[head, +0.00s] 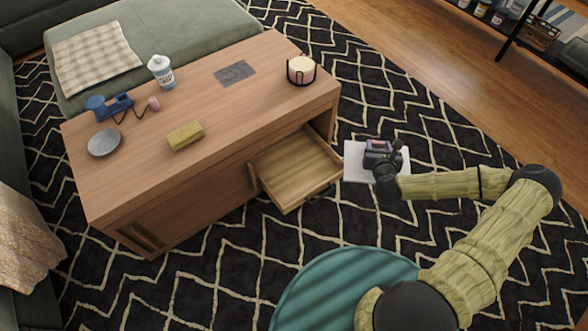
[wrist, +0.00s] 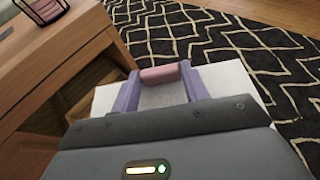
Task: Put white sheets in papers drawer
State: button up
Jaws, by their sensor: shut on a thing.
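The white sheets (head: 358,168) show in the head view to the right of the open drawer, under and around my gripper (head: 378,146). In the wrist view the white sheets (wrist: 235,80) spread out on both sides of my gripper (wrist: 160,76). My gripper is shut on the sheets; the exact grip is partly hidden by its body. The papers drawer (head: 297,168) is pulled out of the wooden table and looks empty. The sheets are beside the drawer's right side, apart from its inside.
The wooden table (head: 215,125) holds a candle in a holder (head: 301,71), a dark sheet (head: 235,73), a yellow block (head: 185,136), a white bottle (head: 161,72), a blue object (head: 110,105) and a grey plate (head: 104,143). Patterned rug (head: 450,130) surrounds the table.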

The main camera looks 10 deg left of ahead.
jog(key=s+a+f+n+g+y+b, duration=0.1)
jog(key=s+a+f+n+y+b, duration=0.1)
jog(key=f+b, duration=0.3)
jog(key=s+a+f+n+g+y+b, duration=0.2)
jog(key=f+b, duration=0.4)
jog(key=f, duration=0.6)
jog(key=s+a+f+n+g+y+b, duration=0.1)
jog(key=s+a+f+n+y+b, duration=0.1)
jog(key=f, duration=0.6)
jog(key=s+n+y+b, duration=0.1)
jog(key=n+y+b, duration=0.1)
jog(key=b, duration=0.1)
jog(key=shift+s+a+f+n+y+b, duration=0.15)
jog(key=shift+a+f+n+y+b, duration=0.05)
jog(key=shift+a+n+y+b, duration=0.15)
